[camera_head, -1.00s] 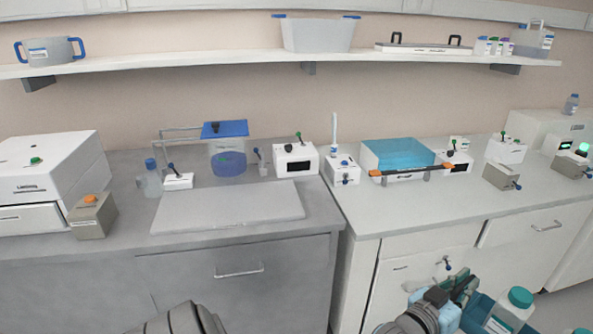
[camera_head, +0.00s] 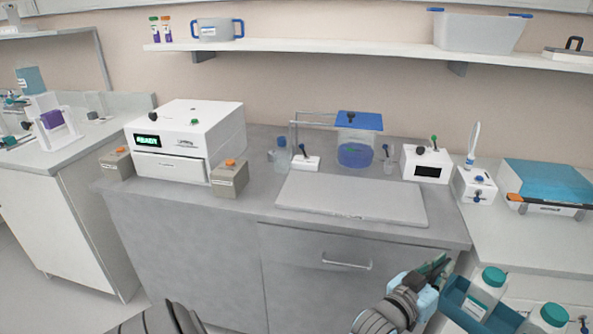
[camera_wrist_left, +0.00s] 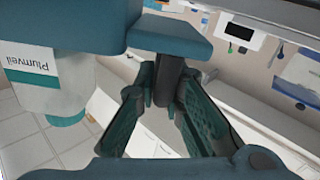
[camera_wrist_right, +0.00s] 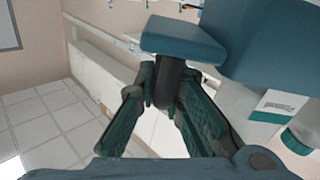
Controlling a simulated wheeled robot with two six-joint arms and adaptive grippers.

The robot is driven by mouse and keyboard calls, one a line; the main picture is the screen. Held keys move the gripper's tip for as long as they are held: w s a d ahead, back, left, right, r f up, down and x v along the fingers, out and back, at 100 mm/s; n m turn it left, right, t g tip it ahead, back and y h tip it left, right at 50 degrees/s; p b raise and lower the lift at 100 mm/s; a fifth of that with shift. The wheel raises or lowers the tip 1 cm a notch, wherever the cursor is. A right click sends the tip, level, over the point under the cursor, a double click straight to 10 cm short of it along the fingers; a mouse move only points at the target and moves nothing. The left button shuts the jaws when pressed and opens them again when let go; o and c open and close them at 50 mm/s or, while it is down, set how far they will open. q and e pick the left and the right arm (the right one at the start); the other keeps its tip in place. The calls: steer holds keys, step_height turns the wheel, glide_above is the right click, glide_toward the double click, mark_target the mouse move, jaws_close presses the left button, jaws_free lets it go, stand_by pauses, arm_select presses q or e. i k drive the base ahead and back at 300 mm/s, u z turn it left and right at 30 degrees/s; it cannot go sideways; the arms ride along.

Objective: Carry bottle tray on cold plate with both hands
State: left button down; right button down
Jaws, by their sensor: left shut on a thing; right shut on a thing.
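The bottle tray (camera_head: 462,306) is teal and carries white bottles with teal caps (camera_head: 489,284) at the lower right of the head view. My left gripper (camera_head: 438,272) is shut on the tray's left end; the left wrist view shows its fingers (camera_wrist_left: 165,95) around a dark handle post under a teal grip. My right gripper (camera_wrist_right: 166,95) is shut on the matching handle in the right wrist view and is outside the head view. The tray is held in the air in front of the counter. The cold plate (camera_head: 350,199) seems to be the bare, flat grey slab on the counter.
A white box with a green display (camera_head: 188,140) and a small grey block (camera_head: 230,178) stand left of the slab. Behind it are a blue-lidded vessel (camera_head: 357,140) and a small white device (camera_head: 427,165). A blue-topped bath (camera_head: 548,185) is at right.

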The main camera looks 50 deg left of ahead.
mark_target(343, 191)
steer(key=u, duration=1.35)
